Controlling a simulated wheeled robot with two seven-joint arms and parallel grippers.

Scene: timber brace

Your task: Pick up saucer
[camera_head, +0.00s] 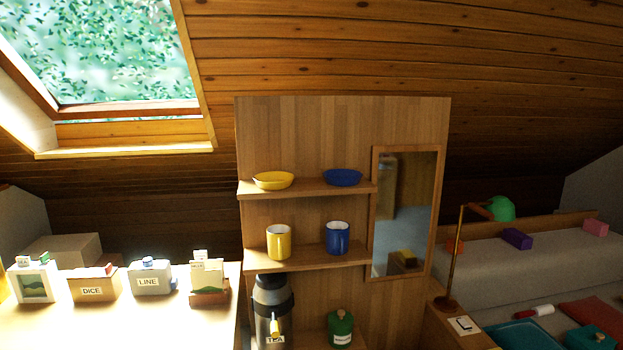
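A yellow saucer (273,180) sits on the upper shelf (310,190) of the wooden unit, at its left. A blue saucer (343,177) sits on the same shelf, to the right of the yellow one and apart from it. Both look like shallow round dishes with raised rims. Neither of my grippers shows in the head view.
Below, a yellow mug (279,242) and a blue mug (337,238) stand on the middle shelf (308,258). A mirror (405,213) is right of the shelves. A brass lamp (455,262) stands further right. A bright table (120,325) with labelled boxes is at left.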

